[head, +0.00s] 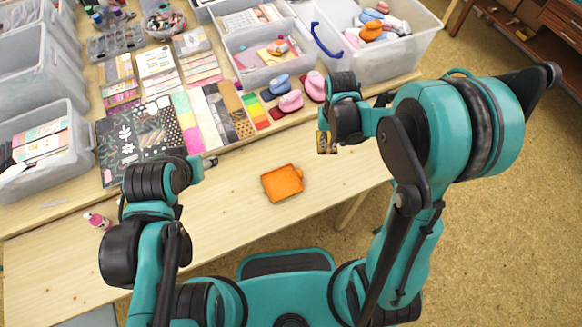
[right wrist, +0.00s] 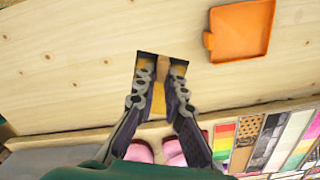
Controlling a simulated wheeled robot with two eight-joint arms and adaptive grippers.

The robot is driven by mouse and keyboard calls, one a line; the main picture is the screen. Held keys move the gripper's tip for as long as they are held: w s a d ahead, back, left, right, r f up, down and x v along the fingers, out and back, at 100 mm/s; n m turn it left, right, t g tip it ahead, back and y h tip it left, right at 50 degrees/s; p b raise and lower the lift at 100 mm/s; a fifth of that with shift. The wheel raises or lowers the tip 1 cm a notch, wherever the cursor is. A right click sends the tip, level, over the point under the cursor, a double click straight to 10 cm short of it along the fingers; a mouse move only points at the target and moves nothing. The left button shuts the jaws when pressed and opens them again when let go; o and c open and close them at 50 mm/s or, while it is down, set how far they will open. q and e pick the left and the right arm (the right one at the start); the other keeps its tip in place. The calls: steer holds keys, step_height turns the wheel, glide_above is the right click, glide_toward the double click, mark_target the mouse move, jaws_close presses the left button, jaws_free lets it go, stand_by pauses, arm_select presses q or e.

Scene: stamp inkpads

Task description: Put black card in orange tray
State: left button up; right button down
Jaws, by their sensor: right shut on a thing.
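My right gripper (head: 331,126) is shut on the black card (head: 327,145), a small dark card with yellow marks, and holds it at the table's right part. In the right wrist view the card (right wrist: 149,66) shows between and around the fingertips (right wrist: 162,68), which hide part of it. The orange tray (head: 283,185) lies flat on the bare wood, below and left of the card in the head view. The tray (right wrist: 240,32) is at upper right in the right wrist view. My left gripper (head: 208,163) is left of the tray; its finger opening is unclear.
Pink and blue stampers (head: 290,100) and several patterned papers (head: 213,112) lie behind the tray. Clear plastic bins (head: 385,60) stand at the back right and left. A small pink-labelled bottle (head: 97,220) is at the left. The wood around the tray is clear.

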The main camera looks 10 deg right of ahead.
steer(key=shift+s+a+m, duration=0.45)
steer(key=shift+a+m, duration=0.15)
steer(key=shift+m, duration=0.2)
steer(key=s+a+m+p, duration=0.1)
steer(key=s+a+m, duration=0.4)
steer(key=s+m, duration=0.15)
steer(key=m+b, duration=0.4)
steer(key=m, duration=0.1)
glide_above(276, 186)
step_height(276, 186, down, 8)
steer(key=shift+r, duration=0.25)
arm_select(q)
steer(key=shift+s+a+f+b, duration=0.15)
steer(key=shift+f+b, duration=0.5)
steer(key=shift+f, duration=1.3)
arm_select(e)
steer(key=shift+f, duration=1.9)
steer(key=shift+f, duration=0.15)
steer(key=c, duration=1.6)
jaws_free()
arm_select(q)
steer(key=shift+f, duration=0.2)
